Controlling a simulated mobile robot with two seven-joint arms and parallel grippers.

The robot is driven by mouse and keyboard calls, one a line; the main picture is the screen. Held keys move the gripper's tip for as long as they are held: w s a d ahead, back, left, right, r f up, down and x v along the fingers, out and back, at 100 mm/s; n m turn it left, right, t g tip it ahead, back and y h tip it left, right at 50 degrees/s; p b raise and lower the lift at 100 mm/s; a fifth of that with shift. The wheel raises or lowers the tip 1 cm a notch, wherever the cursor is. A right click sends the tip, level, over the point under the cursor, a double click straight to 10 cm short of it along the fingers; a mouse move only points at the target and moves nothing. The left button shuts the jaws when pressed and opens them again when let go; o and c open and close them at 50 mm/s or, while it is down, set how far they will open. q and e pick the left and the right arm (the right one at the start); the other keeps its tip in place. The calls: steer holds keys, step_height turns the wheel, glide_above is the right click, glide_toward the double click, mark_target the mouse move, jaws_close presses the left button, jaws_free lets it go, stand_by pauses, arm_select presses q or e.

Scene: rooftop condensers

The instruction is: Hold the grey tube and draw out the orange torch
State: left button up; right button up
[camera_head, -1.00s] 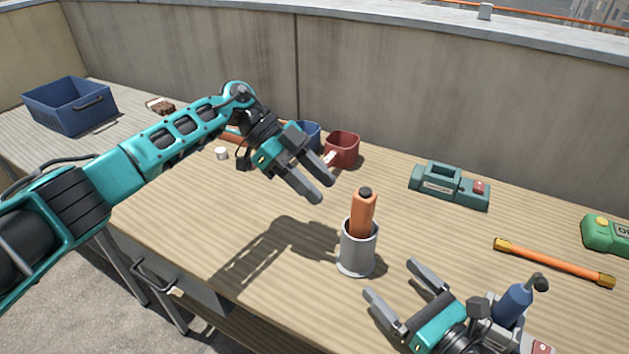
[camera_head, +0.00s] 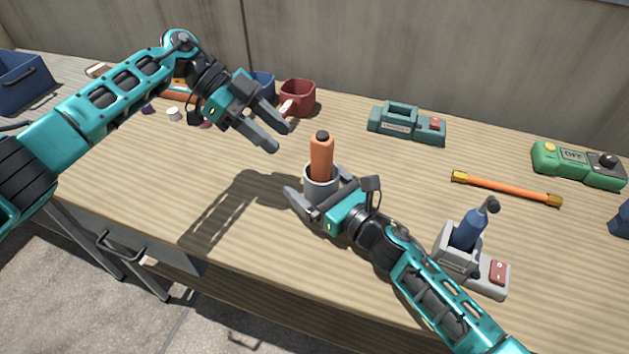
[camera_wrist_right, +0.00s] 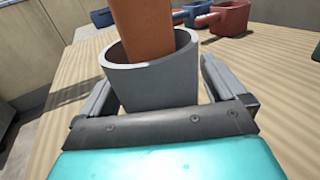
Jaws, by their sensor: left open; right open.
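The grey tube (camera_head: 322,178) stands upright on the bench in the middle of the head view. The orange torch (camera_head: 321,158) stands in it with its upper part and black end showing above the rim. My right gripper (camera_head: 318,194) is open, low at the tube, with a finger on each side of it. In the right wrist view the tube (camera_wrist_right: 152,84) sits between the two fingers, and the torch (camera_wrist_right: 155,30) rises out of it. My left gripper (camera_head: 282,137) is open and empty, above the bench to the left of the torch.
A red cup (camera_head: 298,98) and a blue cup stand behind my left gripper. A green-grey charger (camera_head: 405,124), an orange rod (camera_head: 505,188) and a green device (camera_head: 578,165) lie to the right. A grey holder with a blue tool (camera_head: 470,230) stands near my right arm.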

mark_target(322, 152)
steer(key=shift+c, duration=0.3)
steer(key=c, duration=1)
arm_select(q)
steer(key=shift+o, duration=0.3)
steer(key=shift+o, duration=0.9)
steer(key=shift+d+r, duration=0.15)
steer(key=shift+d, duration=0.15)
steer(key=shift+o, duration=0.6)
steer(key=s+d+r+m+y, duration=0.1)
steer(key=d+r+y, duration=0.3)
steer(key=d, duration=0.1)
steer(key=shift+s, duration=0.3)
steer(key=d+r+t+y, duration=0.2)
steer(key=r+y, duration=0.1)
steer(key=s+d+r+y, duration=0.1)
steer(key=r+y, duration=0.1)
steer(key=shift+t, duration=0.4)
steer(key=shift+d+y, duration=0.1)
steer(key=shift+y, duration=0.2)
steer(key=f, duration=1.1)
steer(key=shift+s+d+f, duration=0.1)
steer(key=shift+s+f, duration=0.1)
steer(key=shift+f, duration=0.05)
